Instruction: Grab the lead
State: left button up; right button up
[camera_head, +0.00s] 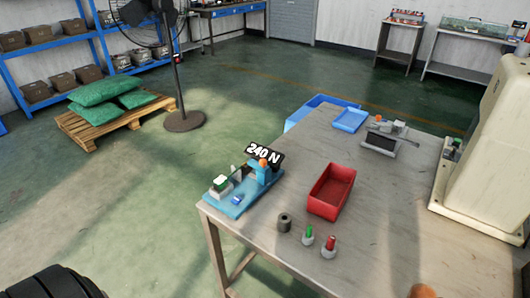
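I cannot pick out a lead for certain in the head view. The metal-topped work table (400,215) fills the right half of the view. A blue test fixture (238,200) stands at its left corner, with a display reading "240 N" (264,154). A small grey device with a dark front and an orange knob (384,139) sits toward the back of the table. Neither gripper shows in this view.
An open red bin (331,192) stands mid-table. A blue tray (350,119) lies at the far edge. A dark cylinder (284,222), a green button (308,235) and a red button (329,246) stand near the front. A large cream machine (490,150) blocks the right.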

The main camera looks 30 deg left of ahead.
aim_at(221, 181)
jog(key=u, duration=1.3)
